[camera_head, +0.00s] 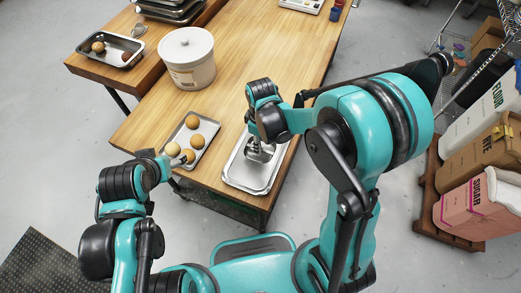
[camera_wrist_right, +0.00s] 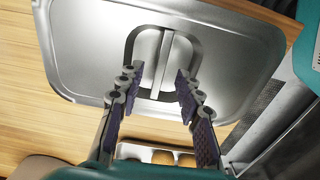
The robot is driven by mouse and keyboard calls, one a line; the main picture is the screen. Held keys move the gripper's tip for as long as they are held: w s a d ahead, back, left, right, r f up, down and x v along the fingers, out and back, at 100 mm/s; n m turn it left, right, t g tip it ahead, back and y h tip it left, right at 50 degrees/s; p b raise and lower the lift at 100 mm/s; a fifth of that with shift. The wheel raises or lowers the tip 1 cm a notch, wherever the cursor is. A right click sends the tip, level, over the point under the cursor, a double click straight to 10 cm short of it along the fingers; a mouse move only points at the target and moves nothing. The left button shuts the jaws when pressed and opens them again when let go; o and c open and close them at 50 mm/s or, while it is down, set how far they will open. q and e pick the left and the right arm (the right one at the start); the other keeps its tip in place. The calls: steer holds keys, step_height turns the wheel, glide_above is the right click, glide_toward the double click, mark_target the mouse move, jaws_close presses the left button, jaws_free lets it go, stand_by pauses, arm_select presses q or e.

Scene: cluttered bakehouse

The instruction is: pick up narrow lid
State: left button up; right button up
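The narrow lid (camera_head: 250,181) is a shiny metal rectangle with rounded corners, lying near the front edge of the wooden table. In the right wrist view the lid (camera_wrist_right: 90,50) fills the upper middle, with a bar handle (camera_wrist_right: 164,62) over a recess. My right gripper (camera_head: 258,151) is over the lid; the wrist view shows its fingers (camera_wrist_right: 155,78) apart on either side of the handle, with visible gaps. My left gripper (camera_head: 182,160) is beside the tray of buns at the table's left front; its finger opening is too small to tell.
A metal tray (camera_head: 214,126) with several buns sits left of the lid. A white lidded bucket (camera_head: 187,59) stands behind it. Another tray (camera_head: 84,47) with buns is at far left. Flour and sugar sacks (camera_head: 471,205) stand on the right. The table's middle is clear.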

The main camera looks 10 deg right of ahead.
step_height(320, 180, down, 3)
steer(key=shift+a+f+b, duration=0.1)
steer(key=shift+b, duration=0.25)
jaws_close()
steer(key=shift+r, duration=0.2)
